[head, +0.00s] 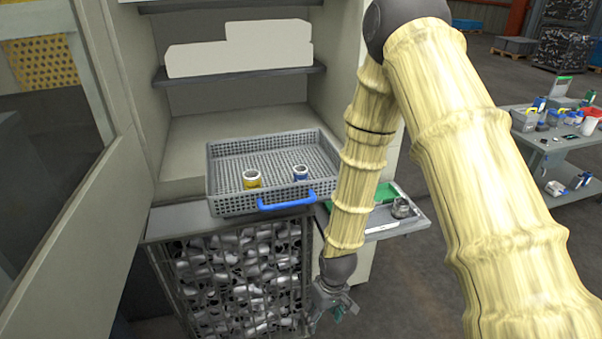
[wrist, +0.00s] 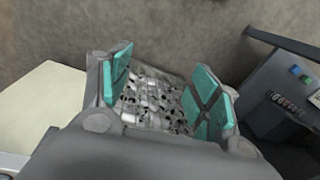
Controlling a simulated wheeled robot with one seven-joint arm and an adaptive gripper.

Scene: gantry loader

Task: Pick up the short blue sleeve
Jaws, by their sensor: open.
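The short blue sleeve (head: 300,173) stands in the grey perforated basket (head: 225,207), right of its middle. It looks like a small ring with a white upper part and a blue lower part. My gripper (head: 334,305) hangs low in the head view, in front of the basket and below it, right of the bin of metal parts. In the wrist view my gripper (wrist: 165,95) is open, with teal pads apart and nothing between them. The blue sleeve is not visible in the wrist view.
A yellow sleeve (head: 252,179) stands left of the blue one. The basket has a blue handle (head: 287,200) at its front. A mesh bin (head: 160,262) of metal parts is below. A side tray (head: 412,225) is behind my arm. A cabinet door (head: 95,200) stands at left.

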